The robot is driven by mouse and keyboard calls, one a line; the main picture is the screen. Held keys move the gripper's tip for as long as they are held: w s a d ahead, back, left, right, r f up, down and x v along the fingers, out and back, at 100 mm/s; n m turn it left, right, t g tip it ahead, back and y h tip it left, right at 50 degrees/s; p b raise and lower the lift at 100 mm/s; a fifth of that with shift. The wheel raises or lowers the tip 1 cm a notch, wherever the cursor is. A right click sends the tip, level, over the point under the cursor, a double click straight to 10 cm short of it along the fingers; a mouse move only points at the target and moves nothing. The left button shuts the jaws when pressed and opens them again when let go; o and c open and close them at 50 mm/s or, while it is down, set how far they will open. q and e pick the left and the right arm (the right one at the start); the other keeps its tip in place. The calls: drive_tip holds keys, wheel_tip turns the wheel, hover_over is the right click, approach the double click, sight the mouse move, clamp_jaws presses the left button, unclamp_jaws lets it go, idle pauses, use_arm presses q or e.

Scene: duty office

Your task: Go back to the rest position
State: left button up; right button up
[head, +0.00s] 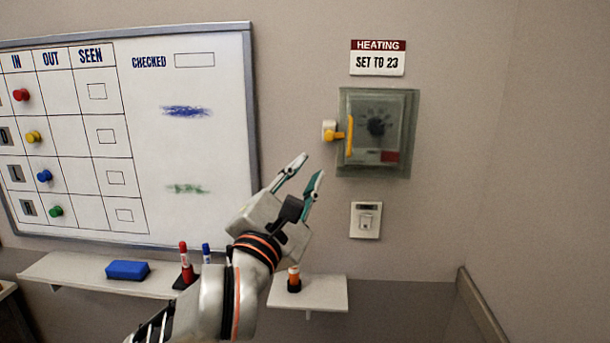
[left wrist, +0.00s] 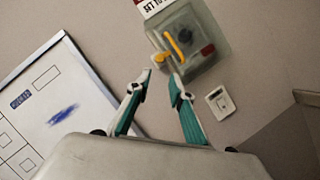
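My left gripper (head: 304,172) is raised in front of the wall, below and left of the thermostat box, with its two teal-backed fingers apart and nothing between them. The left wrist view also shows the open fingers (left wrist: 161,75), pointing towards the wall. The thermostat box (head: 400,108) has a clear greenish cover, a dark dial and a yellow handle (head: 349,135); it also shows in the left wrist view (left wrist: 206,45). The fingers appear apart from the box. My right gripper is in neither view.
A whiteboard (head: 220,90) with coloured magnets hangs at the left. Below it, a shelf (head: 75,268) holds a blue eraser (head: 127,270) and markers (head: 184,255). A small shelf (head: 325,292) holds an orange-and-black item (head: 294,279). A switch (head: 366,220) sits under the thermostat. The right wall is bare.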

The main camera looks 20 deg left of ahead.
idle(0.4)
use_arm(q)
drive_tip(key=s+a+f+m+t+y, duration=0.2)
drive_tip(key=a+f+m+t+y, duration=0.2)
drive_tip(key=a, duration=0.1)
drive_tip(key=s+d+f+m+g+h, duration=0.1)
drive_tip(key=d+f+m+g+h, duration=0.15)
drive_tip(key=f+m, duration=0.6)
drive_tip(key=s+d+f+m+g+h, duration=0.1)
drive_tip(key=d+f+m+g+h, duration=0.25)
drive_tip(key=f, duration=0.75)
drive_tip(key=s+d+f+m+h, duration=0.2)
drive_tip(key=d+f+m+h, duration=0.15)
drive_tip(key=f+m, duration=0.6)
drive_tip(key=s+a+f+m+g+y, duration=0.1)
drive_tip(key=s+f, duration=0.4)
drive_tip(key=f, duration=0.5)
drive_tip(key=s+a+f+m+g+y, duration=0.1)
drive_tip(key=s+a+f+m+g, duration=0.1)
drive_tip(key=s+f+g, duration=0.3)
drive_tip(key=s+a+f+m+g+y, duration=0.1)
drive_tip(key=s+f, duration=0.4)
drive_tip(key=f, duration=0.9)
drive_tip(key=shift+s+a+f+m+g, duration=0.35)
drive_tip(key=shift+a+g, duration=0.55)
drive_tip(key=shift+a, duration=0.35)
